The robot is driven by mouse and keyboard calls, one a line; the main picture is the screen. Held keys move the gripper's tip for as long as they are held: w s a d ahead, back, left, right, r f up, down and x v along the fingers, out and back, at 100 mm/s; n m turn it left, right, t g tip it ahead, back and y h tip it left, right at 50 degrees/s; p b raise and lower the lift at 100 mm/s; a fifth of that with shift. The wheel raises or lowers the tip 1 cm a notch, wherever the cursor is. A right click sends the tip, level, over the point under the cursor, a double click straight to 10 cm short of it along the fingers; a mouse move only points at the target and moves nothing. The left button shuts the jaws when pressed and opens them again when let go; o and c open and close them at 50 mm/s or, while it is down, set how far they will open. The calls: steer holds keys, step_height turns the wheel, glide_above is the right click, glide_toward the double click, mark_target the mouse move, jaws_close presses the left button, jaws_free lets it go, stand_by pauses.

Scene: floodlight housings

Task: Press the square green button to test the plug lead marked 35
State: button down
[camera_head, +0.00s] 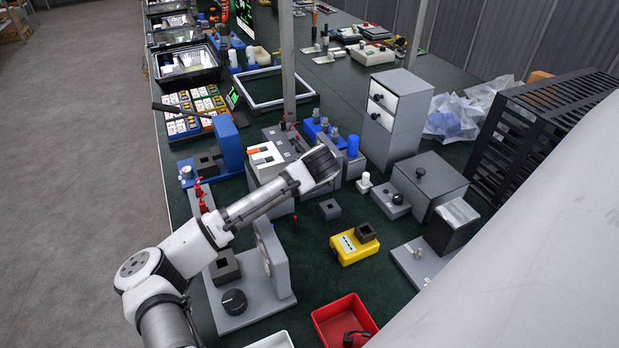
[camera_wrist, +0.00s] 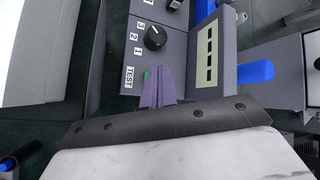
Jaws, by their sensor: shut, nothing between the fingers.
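My gripper (camera_wrist: 158,74) is shut and empty, its purple fingers together over the face of a grey test box (camera_wrist: 178,48). The square green button (camera_wrist: 146,74) shows as a small green patch at the left edge of the fingertips, partly hidden by them, near the printed word TEST. I cannot tell whether the fingers touch it. A black knob (camera_wrist: 155,37) sits farther up the box beside numbers 1, 2 and 3. In the head view the black end of my arm hides much of the grey box (camera_head: 280,133).
A raised panel with dark slots (camera_wrist: 208,57) stands right of the fingers, with a blue cylinder (camera_wrist: 256,72) beyond it. In the head view, a yellow box (camera_head: 352,249), a red tray (camera_head: 340,318) and a grey drawer unit (camera_head: 395,115) stand around on the dark green bench.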

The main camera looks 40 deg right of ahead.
steer(key=shift+s+a+f+b, duration=0.1)
steer(key=shift+f+b, duration=0.1)
steer(key=shift+f, duration=0.4)
steer(key=shift+s+a+f+b, duration=0.1)
steer(key=shift+f+b, duration=0.1)
steer(key=shift+f, duration=0.35)
stand_by(0.7)
steer(key=shift+r, duration=0.1)
stand_by(0.4)
steer(key=r+p, duration=0.2)
steer(key=r, duration=0.1)
steer(key=r+p, duration=0.1)
steer(key=p, duration=0.1)
steer(key=shift+w+r, duration=0.15)
steer(key=shift+w, duration=0.15)
steer(key=shift+s+d+r, duration=0.1)
steer(key=shift+r, duration=0.3)
steer(key=shift+d+r, duration=0.1)
